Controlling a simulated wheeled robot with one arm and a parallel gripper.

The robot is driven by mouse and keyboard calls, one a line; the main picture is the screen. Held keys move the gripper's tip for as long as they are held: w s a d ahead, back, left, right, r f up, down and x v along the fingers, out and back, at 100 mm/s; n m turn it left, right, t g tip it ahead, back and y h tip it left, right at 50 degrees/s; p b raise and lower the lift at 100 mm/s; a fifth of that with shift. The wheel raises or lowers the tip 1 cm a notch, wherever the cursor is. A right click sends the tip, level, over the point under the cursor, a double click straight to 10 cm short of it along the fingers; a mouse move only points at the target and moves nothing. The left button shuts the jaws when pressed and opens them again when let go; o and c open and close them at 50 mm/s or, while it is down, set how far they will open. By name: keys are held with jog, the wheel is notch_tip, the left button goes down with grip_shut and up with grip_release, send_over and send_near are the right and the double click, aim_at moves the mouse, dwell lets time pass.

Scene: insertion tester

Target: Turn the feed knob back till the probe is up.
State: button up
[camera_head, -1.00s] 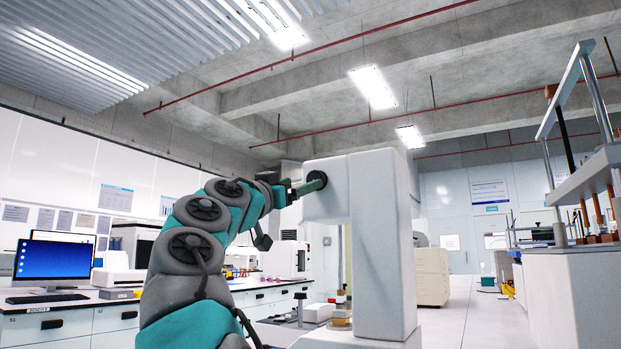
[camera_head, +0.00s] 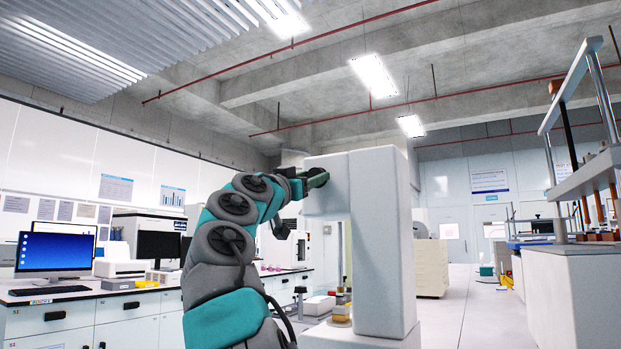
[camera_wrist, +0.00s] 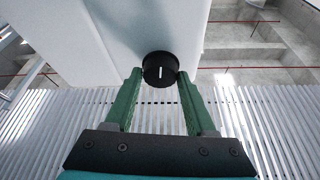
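The white insertion tester (camera_head: 378,240) stands in the middle of the head view, with an upright column and a head reaching left. The feed knob (camera_wrist: 160,68) is black and round with a white line, which stands nearly upright in the wrist view. My gripper (camera_head: 317,178) is at the left face of the tester head. In the wrist view the green fingers of my gripper (camera_wrist: 160,74) lie against both sides of the knob. A brass-coloured cup (camera_head: 341,312) sits on the tester base under the head. I cannot make out the probe or its height.
A bench with a monitor (camera_head: 55,253) and drawers runs along the left. A tall frame machine (camera_head: 585,170) stands at the right on a white cabinet (camera_head: 575,290). A beige cabinet (camera_head: 431,267) is behind the tester. Open floor (camera_head: 475,320) lies between.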

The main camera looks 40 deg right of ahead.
grip_shut()
dwell(1.4)
jog(key=o, duration=0.5)
grip_release()
jog(key=b+v, duration=0.3)
jog(key=v, duration=0.4)
jog(key=shift+a, duration=0.4)
jog(key=shift+s+f, duration=0.1)
jog(key=shift+f, duration=0.05)
